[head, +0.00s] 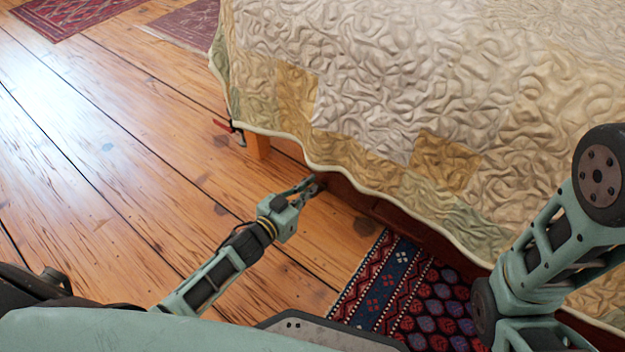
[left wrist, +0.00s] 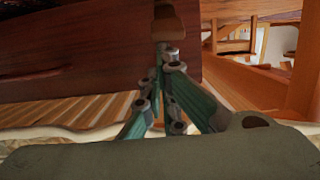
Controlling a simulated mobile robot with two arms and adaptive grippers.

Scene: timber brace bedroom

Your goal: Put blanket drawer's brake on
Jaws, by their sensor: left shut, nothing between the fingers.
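The blanket drawer shows as a dark red-brown wooden front (head: 349,195) under the bed, mostly hidden by the hanging quilt. In the left wrist view its broad dark panel (left wrist: 80,65) fills the upper left. A small brown block-like piece (left wrist: 168,24) is on the panel just beyond my fingertips; I cannot tell whether it is the brake or whether I touch it. My left gripper (head: 316,184) is shut and empty, low at the quilt's edge by the drawer front. It also shows in the left wrist view (left wrist: 166,50). My right gripper is out of view.
The bed's quilt (head: 400,75) overhangs the drawer. A patterned rug (head: 385,280) lies in front. Open plank floor (head: 110,150) is to the left.

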